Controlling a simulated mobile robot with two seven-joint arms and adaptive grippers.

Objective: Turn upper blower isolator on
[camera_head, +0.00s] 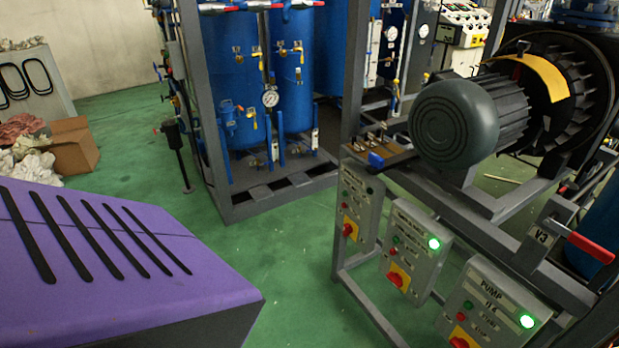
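Three grey control boxes hang on the frame below the blower motor, each with a red rotary switch on a yellow plate. The farthest and highest box (361,196) has its red switch (348,230) at lower left and no lit lamp; its label is unreadable. The middle box (412,238) has a lit green lamp (433,243) and a red switch (396,280). The nearest box (490,296) reads "PUMP", with a lit green lamp (527,321) and a red switch (459,342) cut by the lower edge. I cannot tell which is the upper blower isolator. Neither gripper shows.
The motor (455,122) and its grey frame overhang the boxes. A red-handled valve (590,247) marked V3 juts out at right. Blue tanks (237,75) stand in a frame behind. A cardboard box (72,145) lies far left. Green floor (290,255) is clear left of the boxes.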

